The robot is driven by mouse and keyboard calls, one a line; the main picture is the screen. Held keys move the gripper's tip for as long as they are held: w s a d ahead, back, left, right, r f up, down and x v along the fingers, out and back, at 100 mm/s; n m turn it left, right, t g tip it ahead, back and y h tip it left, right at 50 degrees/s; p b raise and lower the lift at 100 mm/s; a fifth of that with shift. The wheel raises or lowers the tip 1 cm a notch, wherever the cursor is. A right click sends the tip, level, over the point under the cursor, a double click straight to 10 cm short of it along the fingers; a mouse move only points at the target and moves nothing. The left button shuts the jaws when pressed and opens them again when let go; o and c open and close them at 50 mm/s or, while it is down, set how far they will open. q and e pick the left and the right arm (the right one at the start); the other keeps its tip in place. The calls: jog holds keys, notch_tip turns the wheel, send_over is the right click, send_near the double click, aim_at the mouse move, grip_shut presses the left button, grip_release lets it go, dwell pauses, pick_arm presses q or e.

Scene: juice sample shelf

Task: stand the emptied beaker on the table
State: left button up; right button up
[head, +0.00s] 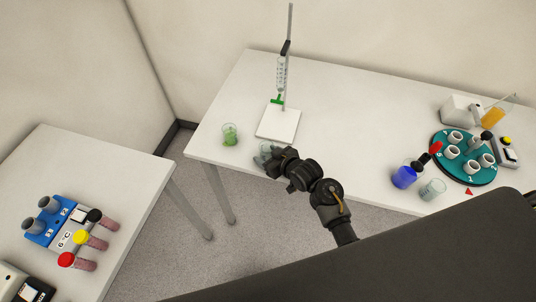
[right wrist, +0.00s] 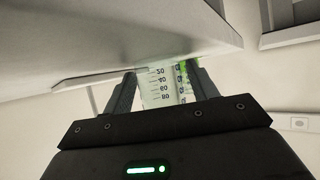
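A clear beaker (head: 264,147) is at the front edge of the middle table, at the tip of my right gripper (head: 272,152). In the right wrist view the beaker (right wrist: 157,90) is between the two fingers of my right gripper (right wrist: 163,92), which close on its sides. Its printed scale shows, and no liquid is visible in it. I cannot tell whether its base touches the table. A beaker with green liquid (head: 230,135) stands on the table to the left. My left gripper is not in view.
A stand with a white base (head: 277,123) holds a glass tube behind the gripper. A blue-filled beaker (head: 404,176), a clear beaker (head: 433,189) and a teal round rack (head: 466,172) with cups are on the right. Bare tabletop (head: 350,130) lies between.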

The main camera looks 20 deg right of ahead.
jog(key=shift+o, duration=0.6)
jog(key=shift+s+r, duration=0.1)
jog(key=shift+r, duration=0.1)
jog(key=b+v, duration=0.1)
jog(key=v, duration=1)
jog(key=shift+s+d+r, duration=0.2)
jog(key=shift+s+r, duration=0.05)
